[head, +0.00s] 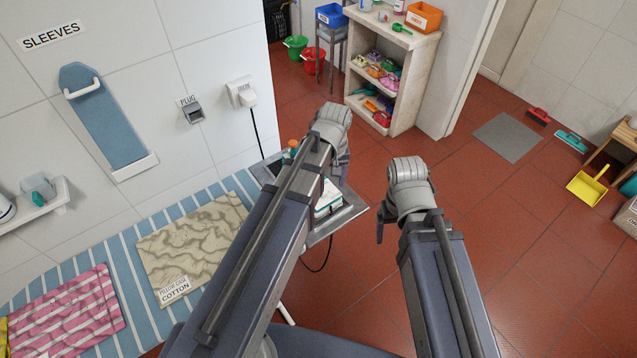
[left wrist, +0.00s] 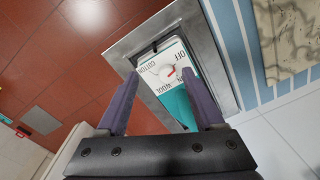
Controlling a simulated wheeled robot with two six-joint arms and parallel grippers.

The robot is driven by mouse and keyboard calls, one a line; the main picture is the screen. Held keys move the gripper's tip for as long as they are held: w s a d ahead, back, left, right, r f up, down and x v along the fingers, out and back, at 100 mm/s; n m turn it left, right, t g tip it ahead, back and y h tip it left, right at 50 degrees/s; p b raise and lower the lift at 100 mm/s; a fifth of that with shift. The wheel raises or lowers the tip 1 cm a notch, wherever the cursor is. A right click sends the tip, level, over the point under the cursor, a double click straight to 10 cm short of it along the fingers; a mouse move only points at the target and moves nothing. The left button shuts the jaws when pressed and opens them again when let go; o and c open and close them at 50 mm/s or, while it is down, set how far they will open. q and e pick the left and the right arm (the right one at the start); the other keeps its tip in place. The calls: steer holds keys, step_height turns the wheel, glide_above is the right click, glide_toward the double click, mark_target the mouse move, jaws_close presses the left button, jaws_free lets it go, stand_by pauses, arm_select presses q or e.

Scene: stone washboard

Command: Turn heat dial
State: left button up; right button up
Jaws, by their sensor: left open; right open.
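The heat dial (left wrist: 167,72) is a small round white knob with a red mark, on a white and teal iron (left wrist: 180,106). Labels around it read OFF, WOOL and COTTON; the red mark is at its right side, too small to read exactly. My left gripper (left wrist: 160,76) is open, with its two purple fingers reaching over the iron on either side of the dial; contact cannot be told. In the head view the iron (head: 327,199) shows partly behind my left arm, and the left fingers are hidden. My right gripper (head: 383,226) hangs low over the floor, empty.
The iron lies on a grey metal tray (head: 349,213) at the end of the striped ironing board (head: 134,262). A beige pillow case (head: 190,240) and a pink striped cloth (head: 75,315) lie on the board.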

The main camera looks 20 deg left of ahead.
arm_select(q)
steer(key=w+a+n, duration=0.2)
steer(key=a, duration=0.1)
steer(key=shift+w+r, duration=0.35)
step_height(320, 180, down, 8)
steer(key=b, duration=0.7)
steer(key=shift+d+b, duration=0.15)
steer(key=shift+b, duration=0.2)
jaws_close()
